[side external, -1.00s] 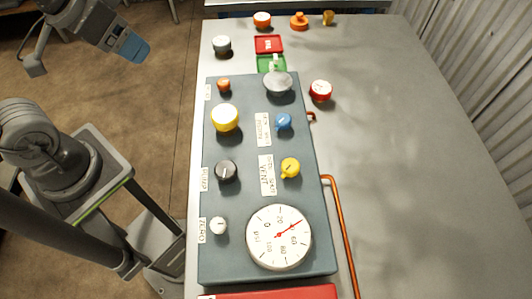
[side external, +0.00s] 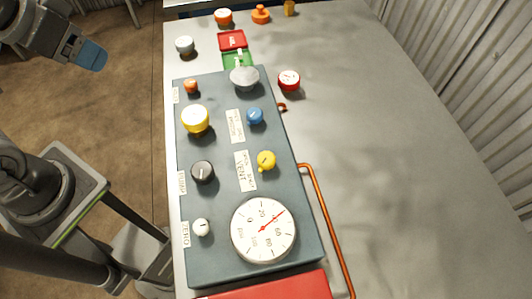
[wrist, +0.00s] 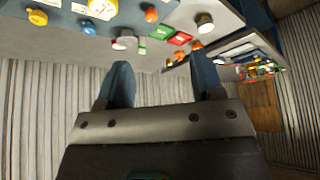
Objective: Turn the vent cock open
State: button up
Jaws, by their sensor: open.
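The vent cock is a small yellow knob (side external: 266,160) with a short lever, beside the label reading VENT (side external: 242,171) on the blue-grey panel (side external: 225,215). A yellow knob at the upper left of the wrist view (wrist: 37,17) appears to be the same cock. My gripper (side external: 92,57) is in the air at the upper left of the side view, left of the panel and well apart from the cock. In the wrist view its two blue fingers (wrist: 163,78) are spread with nothing between them.
The grey table (side external: 390,150) is clear to the right.

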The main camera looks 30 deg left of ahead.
jog(key=w+d+r+g, duration=0.1)
jog(key=w+d+r, duration=0.1)
jog(key=w+d, duration=0.25)
jog(key=n+g, duration=0.4)
jog(key=g, duration=0.1)
send_over(266, 158)
notch_tip(266, 158, down, 8)
notch_tip(266, 158, down, 13)
jog(key=shift+r, duration=0.15)
jog(key=shift+c, duration=0.2)
jog(key=c, duration=0.9)
